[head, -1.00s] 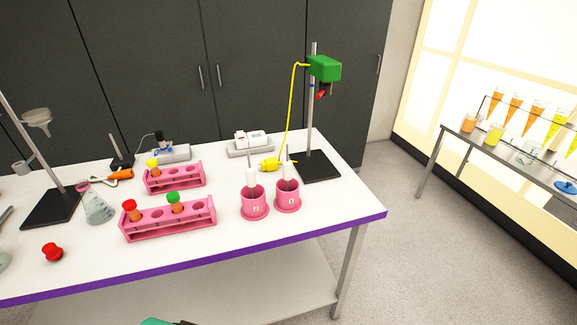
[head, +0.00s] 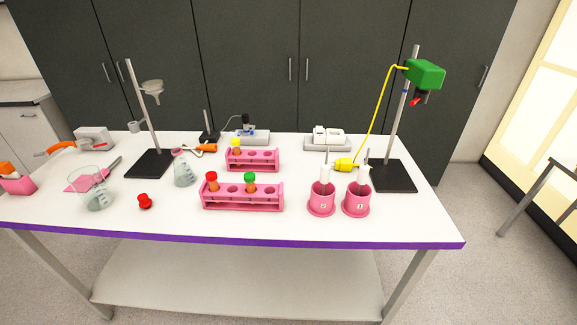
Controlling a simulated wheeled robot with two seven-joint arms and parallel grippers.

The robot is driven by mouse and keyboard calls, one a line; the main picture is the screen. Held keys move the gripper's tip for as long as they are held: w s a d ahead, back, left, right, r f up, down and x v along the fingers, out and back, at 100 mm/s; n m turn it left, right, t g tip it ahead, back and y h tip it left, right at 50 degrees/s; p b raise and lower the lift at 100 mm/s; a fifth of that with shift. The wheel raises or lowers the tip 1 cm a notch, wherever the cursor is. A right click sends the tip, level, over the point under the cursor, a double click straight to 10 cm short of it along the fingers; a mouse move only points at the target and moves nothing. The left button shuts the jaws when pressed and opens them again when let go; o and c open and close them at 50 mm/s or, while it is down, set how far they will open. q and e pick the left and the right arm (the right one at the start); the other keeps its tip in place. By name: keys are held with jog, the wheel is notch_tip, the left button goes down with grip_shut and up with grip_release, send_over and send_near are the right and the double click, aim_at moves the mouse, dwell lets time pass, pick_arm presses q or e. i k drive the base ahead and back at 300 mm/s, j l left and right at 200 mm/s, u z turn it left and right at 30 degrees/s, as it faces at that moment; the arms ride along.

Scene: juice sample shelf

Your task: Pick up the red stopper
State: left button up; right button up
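A small red stopper (head: 145,201) lies on the white table top (head: 180,222), towards the front edge and left of centre. It stands apart from the things around it, between a glass beaker (head: 97,192) on its left and a pink front tube rack (head: 243,201) on its right. Another red cap (head: 211,177) sits on an orange tube in that front rack, beside a green-capped one (head: 250,178). Neither of my grippers shows in the head view.
A conical flask (head: 183,171) stands behind the stopper. Two pink cups (head: 321,207) (head: 356,207) stand on the right. Stands with black bases (head: 150,163) (head: 393,177) rise at left and right. The front strip near the purple edge (head: 250,239) is clear.

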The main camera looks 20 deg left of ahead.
aim_at(145, 203)
jog(key=u, duration=1.85)
